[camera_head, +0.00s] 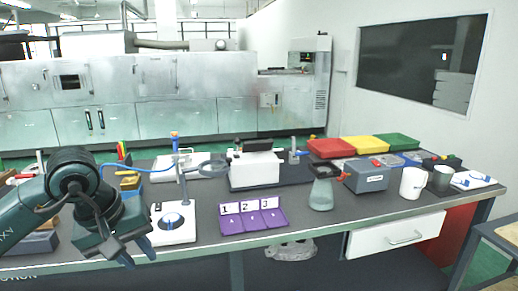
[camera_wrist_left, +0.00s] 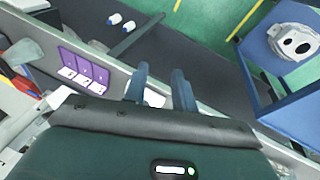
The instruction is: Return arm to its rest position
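My left gripper (camera_head: 138,250) hangs at the table's front edge in the head view, left of the white stand base, with its fingers pointing down. In the left wrist view its two blue-grey fingers (camera_wrist_left: 160,88) stand apart with a gap between them and nothing held. The left arm comes in from the left, bent at a dark green joint. My right arm and gripper are in neither view.
The table (camera_head: 330,222) carries a purple numbered tray (camera_head: 252,230), a white stand (camera_head: 176,236), a flask (camera_head: 321,195), a grey box (camera_head: 366,176), a white mug (camera_head: 412,183) and coloured bins (camera_head: 330,148). A casting (camera_wrist_left: 293,42) lies on a blue surface below.

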